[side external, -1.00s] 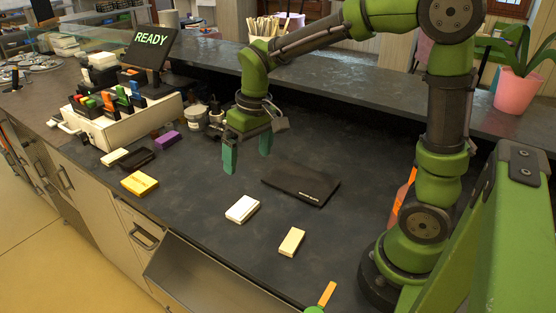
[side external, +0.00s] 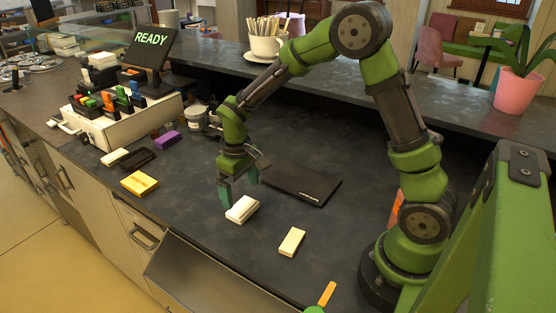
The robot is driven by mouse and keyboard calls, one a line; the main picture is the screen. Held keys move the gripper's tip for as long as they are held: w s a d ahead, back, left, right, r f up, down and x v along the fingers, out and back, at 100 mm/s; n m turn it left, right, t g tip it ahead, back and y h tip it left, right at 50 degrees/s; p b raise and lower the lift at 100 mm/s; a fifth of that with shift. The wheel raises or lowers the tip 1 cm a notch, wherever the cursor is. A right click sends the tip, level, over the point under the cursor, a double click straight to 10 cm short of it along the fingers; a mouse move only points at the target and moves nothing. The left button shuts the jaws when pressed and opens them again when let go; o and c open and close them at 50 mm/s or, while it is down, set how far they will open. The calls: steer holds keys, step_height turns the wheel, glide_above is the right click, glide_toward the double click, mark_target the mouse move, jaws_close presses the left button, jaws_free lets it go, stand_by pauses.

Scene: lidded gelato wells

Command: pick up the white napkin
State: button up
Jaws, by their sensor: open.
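A small white block (side external: 242,210), which looks like a folded white napkin, lies flat on the dark counter in front of my gripper. A cream block (side external: 291,242) of similar size lies to its right and nearer the camera. My gripper (side external: 239,187) is open and empty, pointing down just behind and above the white block. Its left finger is close to the block's far left edge; I cannot tell whether they touch.
A flat black slab (side external: 300,184) lies close to the right of my gripper. A yellow block (side external: 139,184), a purple block (side external: 168,140) and another cream block (side external: 114,157) lie to the left. A metal trough (side external: 205,278) runs along the front edge.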

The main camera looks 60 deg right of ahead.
mark_target(243, 207)
steer(key=shift+s+f, duration=0.1)
steer(key=shift+f, duration=2.7)
steer(key=shift+c, duration=0.5)
steer(key=c, duration=0.7)
steer(key=shift+r, duration=0.1)
